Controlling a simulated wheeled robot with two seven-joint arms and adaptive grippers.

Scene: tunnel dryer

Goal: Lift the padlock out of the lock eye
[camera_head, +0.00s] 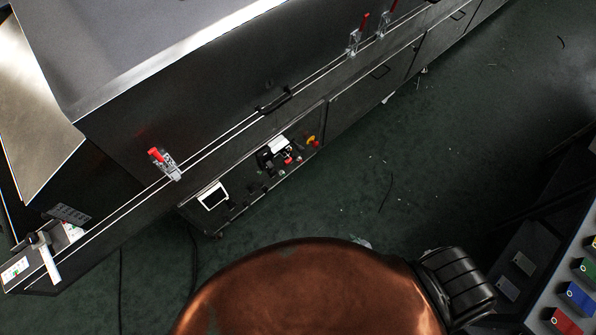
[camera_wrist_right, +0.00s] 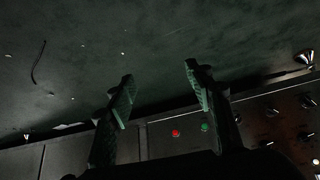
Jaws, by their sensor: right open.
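The padlock and lock eye cannot be made out clearly in either view. In the head view a red and yellow rotary switch (camera_head: 311,140) is on the control panel (camera_head: 240,208) low on the dryer's front; any padlock there is too small to tell. My right gripper (camera_wrist_right: 158,82) is open in the right wrist view, its two green-padded fingers apart with nothing between them. Beyond the fingers are dark floor and a panel edge with red and green buttons. My left gripper is in neither view.
The steel dryer (camera_head: 170,110) runs diagonally across the head view, with red-handled clamps (camera_head: 164,163) and a black handle (camera_head: 274,101). The green floor (camera_head: 400,190) in front is mostly open. A console with coloured blocks (camera_head: 575,298) stands at the lower right.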

